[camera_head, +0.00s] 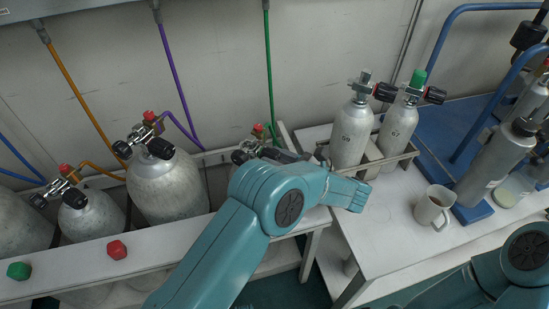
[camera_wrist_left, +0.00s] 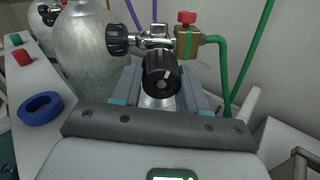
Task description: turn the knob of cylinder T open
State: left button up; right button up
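The cylinder with the green hose is mostly hidden behind my left arm in the head view. Its valve (camera_head: 250,148) shows just past my left gripper (camera_head: 268,153). In the left wrist view, a round black knob (camera_wrist_left: 161,73) on this valve faces me. The fingers of my left gripper (camera_wrist_left: 160,92) stand apart on either side below the knob; contact is not clear. A second black knob (camera_wrist_left: 117,40) points left, and a red cap (camera_wrist_left: 187,18) tops the valve. I cannot read a letter T on any cylinder. My right gripper is out of view.
Other racked cylinders (camera_head: 165,188) stand to the left, with orange, purple and blue hoses. A red cap (camera_head: 117,249), a green cap (camera_head: 19,270) and a blue ring (camera_wrist_left: 40,108) lie on the front rail. Two cylinders (camera_head: 352,132) and a mug (camera_head: 432,208) stand on the right bench.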

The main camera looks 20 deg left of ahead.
pick_arm(q)
jog(key=c, duration=0.3)
